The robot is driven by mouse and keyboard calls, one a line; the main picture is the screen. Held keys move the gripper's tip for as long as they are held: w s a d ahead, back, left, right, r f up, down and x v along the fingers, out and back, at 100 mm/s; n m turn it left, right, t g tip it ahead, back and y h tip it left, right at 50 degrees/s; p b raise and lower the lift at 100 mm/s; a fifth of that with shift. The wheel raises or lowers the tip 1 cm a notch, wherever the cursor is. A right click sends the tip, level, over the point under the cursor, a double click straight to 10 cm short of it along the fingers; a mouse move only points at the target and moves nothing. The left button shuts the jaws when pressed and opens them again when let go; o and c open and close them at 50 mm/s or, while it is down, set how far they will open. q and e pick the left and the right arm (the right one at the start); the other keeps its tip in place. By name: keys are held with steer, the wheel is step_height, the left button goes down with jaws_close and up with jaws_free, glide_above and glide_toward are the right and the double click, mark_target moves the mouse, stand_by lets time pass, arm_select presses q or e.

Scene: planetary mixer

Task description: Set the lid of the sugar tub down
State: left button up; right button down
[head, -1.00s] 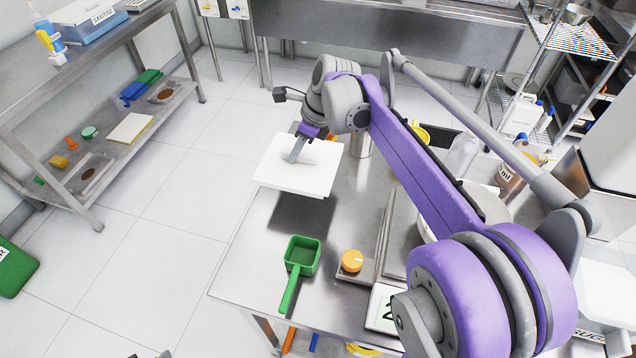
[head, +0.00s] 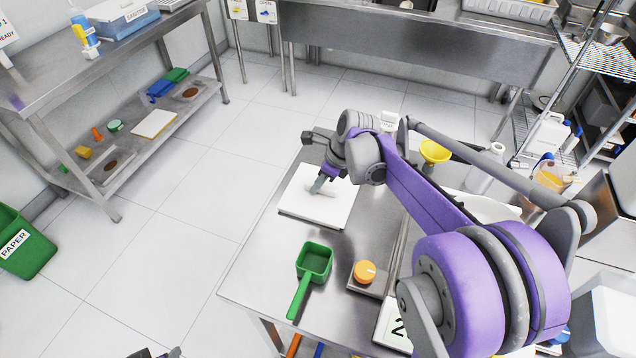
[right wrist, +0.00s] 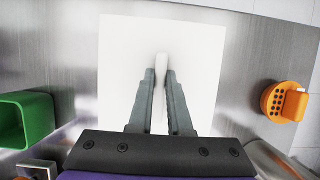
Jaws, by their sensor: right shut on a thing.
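The sugar tub's lid is a flat white square plate (head: 300,207) lying level at the table's far left part. It looks to be on the steel tabletop or just above it; I cannot tell if it touches everywhere. My right gripper (head: 318,186) points down at its middle and is shut on its raised white grip. In the right wrist view, both fingers (right wrist: 160,92) press on that grip, with the white lid (right wrist: 120,60) spread around it. The sugar tub is not clearly visible.
On the steel table (head: 250,265), a green scoop (head: 314,262) and an orange-topped item (head: 365,272) stand nearer than the lid. An orange thing with dark holes (right wrist: 284,100) is right of the lid in the wrist view. A yellow funnel (head: 434,152) stands behind my right arm.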

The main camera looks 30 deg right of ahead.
steer(key=shift+f, duration=0.1)
steer(key=c, duration=0.8)
jaws_free()
steer(key=shift+c, duration=0.2)
steer(key=v, duration=1.2)
steer(key=shift+p, duration=0.35)
